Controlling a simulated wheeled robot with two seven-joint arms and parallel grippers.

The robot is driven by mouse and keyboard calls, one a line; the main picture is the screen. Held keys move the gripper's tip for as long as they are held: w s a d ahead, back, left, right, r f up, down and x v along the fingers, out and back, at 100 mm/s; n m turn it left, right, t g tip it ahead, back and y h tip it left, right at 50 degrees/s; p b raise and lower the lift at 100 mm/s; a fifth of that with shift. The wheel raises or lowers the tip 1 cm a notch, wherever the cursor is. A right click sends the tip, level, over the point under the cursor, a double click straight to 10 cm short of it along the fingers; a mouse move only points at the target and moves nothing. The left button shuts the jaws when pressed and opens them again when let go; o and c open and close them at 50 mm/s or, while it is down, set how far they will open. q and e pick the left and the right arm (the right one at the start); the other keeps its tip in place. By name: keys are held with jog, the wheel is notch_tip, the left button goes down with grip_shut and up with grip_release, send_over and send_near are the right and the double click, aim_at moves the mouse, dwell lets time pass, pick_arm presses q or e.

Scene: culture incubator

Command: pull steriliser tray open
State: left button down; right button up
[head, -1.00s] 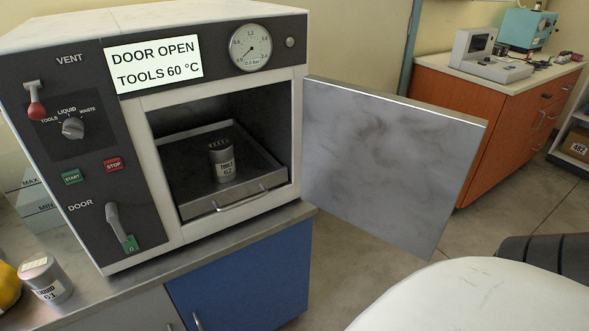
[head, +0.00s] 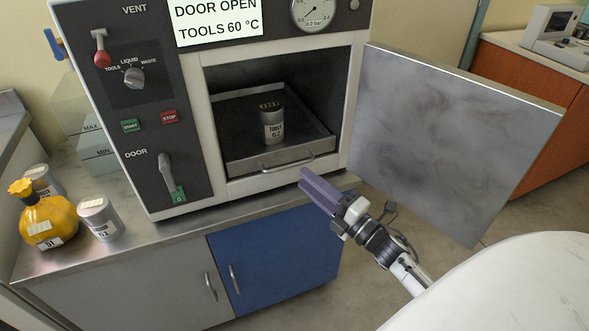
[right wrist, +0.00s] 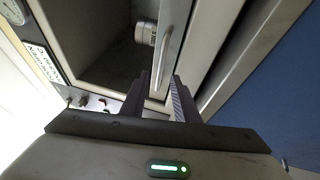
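The steriliser (head: 190,110) stands with its door (head: 450,130) swung open to the right. Its tray (head: 235,148) lies inside the chamber, with a metal bar handle (head: 288,164) along the front edge. A grey canister labelled TOOLS 62 (head: 271,124) stands upright on the tray. My right gripper (head: 304,182) is just below and in front of the handle's right end. In the right wrist view its fingers (right wrist: 168,92) are apart, and the handle (right wrist: 169,48) appears in line with the gap between them. Nothing is held. My left gripper is not in view.
A yellow tied bag (head: 48,222) and canisters, one labelled LIQUID 61 (head: 99,217), stand on the left of the worktop (head: 165,230). The open door is close to the right of my right arm. A blue cabinet (head: 270,250) is below.

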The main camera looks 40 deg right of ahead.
jog(key=x, duration=0.5)
jog(key=shift+w, duration=0.25)
grip_shut()
